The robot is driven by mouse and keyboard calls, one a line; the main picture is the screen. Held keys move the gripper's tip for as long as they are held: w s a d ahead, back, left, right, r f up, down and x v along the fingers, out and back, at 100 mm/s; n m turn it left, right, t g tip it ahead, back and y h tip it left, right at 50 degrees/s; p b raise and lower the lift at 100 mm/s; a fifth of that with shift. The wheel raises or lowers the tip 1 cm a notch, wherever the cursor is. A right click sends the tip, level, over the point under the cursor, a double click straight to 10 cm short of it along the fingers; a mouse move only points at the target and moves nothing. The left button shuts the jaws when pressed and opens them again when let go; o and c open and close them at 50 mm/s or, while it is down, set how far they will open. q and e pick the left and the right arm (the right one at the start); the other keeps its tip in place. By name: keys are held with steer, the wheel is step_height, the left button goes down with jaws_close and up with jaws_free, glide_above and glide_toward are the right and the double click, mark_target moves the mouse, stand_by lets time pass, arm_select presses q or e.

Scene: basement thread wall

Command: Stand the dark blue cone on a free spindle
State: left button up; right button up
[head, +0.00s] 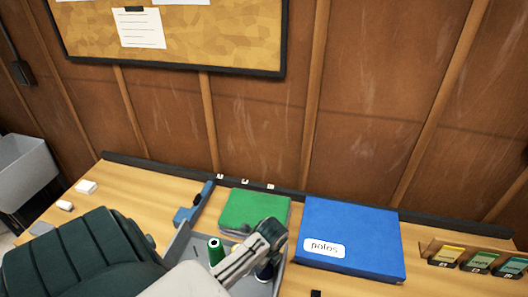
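My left arm reaches in from the left over a grey tray (178,243), and its gripper end (267,236) is above the tray's right part. A dark, cone-like piece (264,271) shows just under that end; it may be the dark blue cone, but it is mostly hidden. I cannot tell whether the fingers are shut on it. A green thread cone (216,252) stands upright in the tray, left of the gripper. I cannot make out a free spindle. My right gripper is not in view.
A green folded stack (252,207) lies behind the tray. A blue box labelled "polos" (350,235) is right of it. A blue tool (195,205) lies behind the tray. A card rack (475,256) stands at far right.

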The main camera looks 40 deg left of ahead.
arm_select(q)
steer(key=shift+f, duration=0.2)
steer(key=shift+f, duration=0.1)
steer(key=o, duration=1.1)
steer(key=r, duration=0.3)
steer(key=d+r, duration=0.1)
steer(key=r, duration=0.6)
steer(key=shift+w+d+r+b, duration=0.1)
steer(key=shift+d+r+b, duration=0.2)
steer(key=shift+r+b, duration=0.1)
steer(key=shift+f, duration=0.1)
